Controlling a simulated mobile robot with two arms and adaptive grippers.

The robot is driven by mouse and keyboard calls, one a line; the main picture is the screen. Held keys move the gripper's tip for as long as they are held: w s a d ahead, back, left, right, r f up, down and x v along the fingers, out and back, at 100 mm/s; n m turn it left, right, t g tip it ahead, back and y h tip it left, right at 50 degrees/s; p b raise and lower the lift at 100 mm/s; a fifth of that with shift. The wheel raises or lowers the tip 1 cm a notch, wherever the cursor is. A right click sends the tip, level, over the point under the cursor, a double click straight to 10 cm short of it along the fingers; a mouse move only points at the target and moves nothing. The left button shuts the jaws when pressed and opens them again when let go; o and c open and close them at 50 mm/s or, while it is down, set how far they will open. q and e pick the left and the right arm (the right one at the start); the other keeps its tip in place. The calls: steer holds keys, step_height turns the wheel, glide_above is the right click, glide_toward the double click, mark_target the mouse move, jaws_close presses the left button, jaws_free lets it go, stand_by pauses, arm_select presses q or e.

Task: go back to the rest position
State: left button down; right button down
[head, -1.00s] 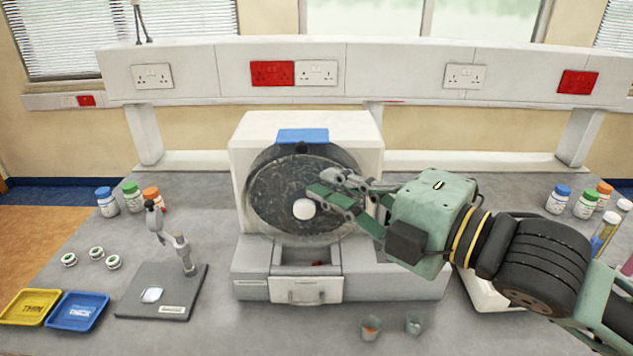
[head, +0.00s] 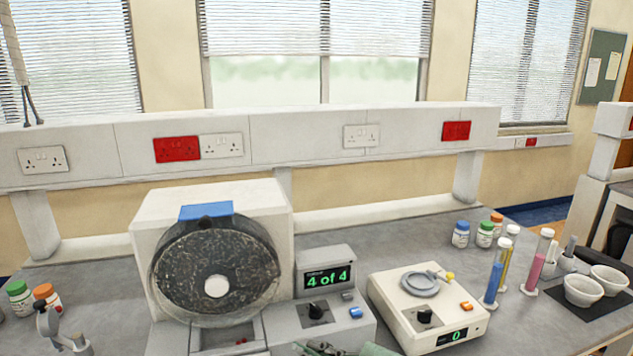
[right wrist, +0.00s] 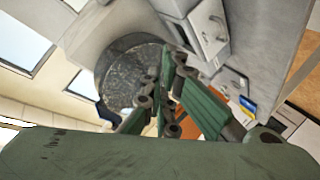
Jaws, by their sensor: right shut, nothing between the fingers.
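My right gripper (head: 322,349) shows only at the bottom edge of the head view, in front of the drum machine (head: 160,210). In the right wrist view its green fingers (right wrist: 160,88) are shut with nothing between them. Behind them the machine's dark round drum (right wrist: 128,72) shows, tilted in that view. My left gripper is in neither view.
A cream device (head: 390,290) with a ring on top and a display reading 0 stands right of the machine. Capped bottles (head: 485,234), tubes of coloured liquid (head: 495,275) and white bowls (head: 584,291) stand further right.

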steer(key=s+d+f+m+g+h, duration=0.1)
steer(key=s+d+f+m+h, duration=0.3)
steer(key=f, duration=0.4)
steer(key=s+d+f+m+g+h, duration=0.25)
steer(key=d+f+m, duration=0.25)
steer(key=d+f, duration=0.3)
steer(key=s+d+f+m+g+h, duration=0.35)
steer(key=s+d+f+m, duration=0.35)
steer(key=s+f, duration=0.55)
steer(key=s+d+f+n+g, duration=0.1)
steer(key=s+f, duration=0.1)
steer(key=f, duration=1.1)
steer(key=s+f+n, duration=0.1)
steer(key=s+f, duration=0.2)
steer(key=f, duration=1)
steer(key=s+d+f+g, duration=0.1)
steer(key=s+d+f, duration=0.2)
steer(key=s+f, duration=1.2)
steer(key=shift+s+g, duration=0.3)
steer(key=shift+s, duration=0.1)
